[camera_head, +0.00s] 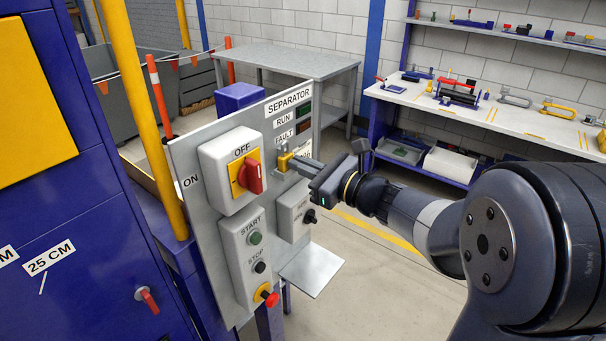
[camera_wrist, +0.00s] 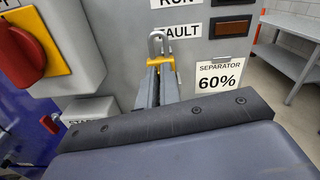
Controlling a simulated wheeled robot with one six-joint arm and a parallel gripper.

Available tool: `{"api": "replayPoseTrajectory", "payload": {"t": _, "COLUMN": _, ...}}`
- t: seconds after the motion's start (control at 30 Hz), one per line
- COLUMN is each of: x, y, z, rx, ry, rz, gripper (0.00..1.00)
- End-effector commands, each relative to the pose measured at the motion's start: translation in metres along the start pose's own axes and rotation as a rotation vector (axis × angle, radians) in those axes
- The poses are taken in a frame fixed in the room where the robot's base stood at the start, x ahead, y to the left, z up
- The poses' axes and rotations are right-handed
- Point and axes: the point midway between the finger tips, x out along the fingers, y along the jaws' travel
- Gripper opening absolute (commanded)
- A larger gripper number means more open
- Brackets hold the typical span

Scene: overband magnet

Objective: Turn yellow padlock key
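The yellow padlock (camera_head: 285,161) hangs on the grey panel, right of the red-and-yellow OFF switch (camera_head: 250,174). In the wrist view its yellow body (camera_wrist: 161,62) and grey shackle (camera_wrist: 157,42) show just beyond my fingertips. My gripper (camera_head: 297,164) reaches in from the right, with its tips at or very near the padlock's near face. In the wrist view my gripper (camera_wrist: 158,78) has its two fingers close together with a narrow dark gap. The fingers hide the padlock's lower front. I cannot make out the key or whether it is between the tips.
The SEPARATOR panel (camera_head: 220,250) carries a START/STOP box (camera_head: 252,256) and a smaller box with a black knob (camera_head: 295,210) below the padlock. A 60% label (camera_wrist: 222,75) is right of my fingers. A blue cabinet (camera_head: 90,220) stands left; a grey table (camera_head: 290,62) stands behind.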

Motion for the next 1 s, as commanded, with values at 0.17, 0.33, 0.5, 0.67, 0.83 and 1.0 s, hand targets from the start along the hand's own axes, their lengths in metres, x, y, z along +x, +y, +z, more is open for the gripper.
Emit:
{"api": "replayPoseTrajectory", "payload": {"t": 0.17, "x": -0.0002, "y": 0.0025, "z": -0.0084, "rx": -0.159, "ry": -0.003, "rz": -0.001, "gripper": 0.00}}
{"api": "replayPoseTrajectory", "payload": {"t": 0.33, "x": -0.0002, "y": 0.0035, "z": -0.0084, "rx": -0.323, "ry": -0.003, "rz": -0.002, "gripper": 0.00}}
{"api": "replayPoseTrajectory", "payload": {"t": 0.5, "x": -0.0002, "y": 0.0045, "z": -0.0090, "rx": -0.484, "ry": -0.003, "rz": -0.001, "gripper": 0.00}}
{"api": "replayPoseTrajectory", "payload": {"t": 0.67, "x": -0.0002, "y": 0.0050, "z": -0.0087, "rx": -0.633, "ry": -0.003, "rz": -0.001, "gripper": 0.00}}
{"api": "replayPoseTrajectory", "payload": {"t": 0.83, "x": -0.0001, "y": 0.0053, "z": -0.0080, "rx": -0.777, "ry": -0.003, "rz": -0.001, "gripper": 0.00}}
{"api": "replayPoseTrajectory", "payload": {"t": 1.0, "x": -0.0001, "y": 0.0055, "z": -0.0071, "rx": -0.895, "ry": -0.002, "rz": -0.001, "gripper": 0.00}}
